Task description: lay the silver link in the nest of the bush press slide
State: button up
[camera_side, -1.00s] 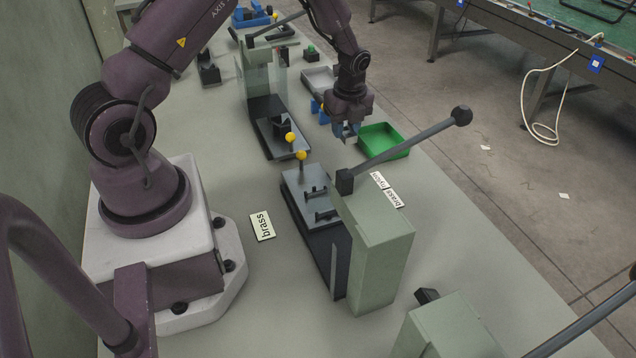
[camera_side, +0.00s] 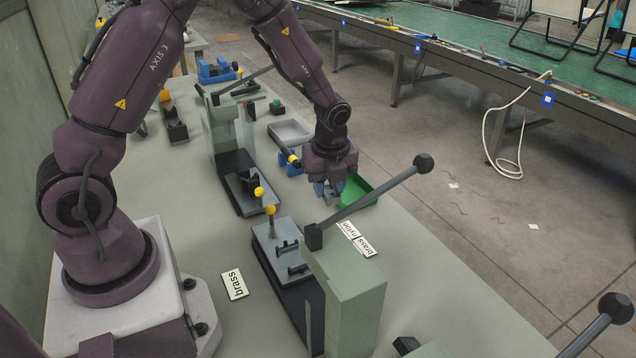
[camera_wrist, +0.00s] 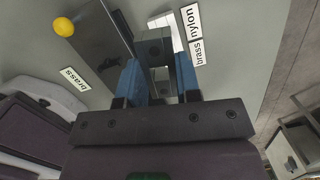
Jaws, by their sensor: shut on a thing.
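My gripper (camera_side: 326,190) hangs above the bench beside the green tray (camera_side: 362,190), with its blue fingers pointing down. In the wrist view its fingers (camera_wrist: 160,85) are closed on a silver-grey piece, apparently the silver link (camera_wrist: 161,76), mostly hidden between them. The nearer green press (camera_side: 345,300) has a grey slide (camera_side: 268,232) with small black nest blocks (camera_side: 298,270) and a yellow knob (camera_side: 270,210). The gripper is behind and to the right of this slide, apart from it. I cannot tell from any marking which press is the bush press.
A long lever with a black ball (camera_side: 424,163) reaches over the bench from the nearer press. A second press (camera_side: 222,130) stands behind. Labels read brass (camera_side: 235,285) and nylon (camera_side: 347,230). A grey tray (camera_side: 290,132) lies farther back. Bench is bare around the brass label.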

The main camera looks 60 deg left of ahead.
aim_at(293, 242)
jog(key=s+d+n, duration=0.1)
jog(key=s+d, duration=0.4)
jog(key=s, duration=0.5)
jog(key=shift+s+n+g, duration=0.2)
jog(key=shift+n+g, duration=0.1)
jog(key=shift+n, duration=0.1)
jog(key=shift+d+r, duration=0.1)
jog(key=shift+f, duration=2.9)
jog(key=shift+f, duration=0.2)
jog(key=shift+f, duration=0.35)
jog(key=shift+f, duration=0.55)
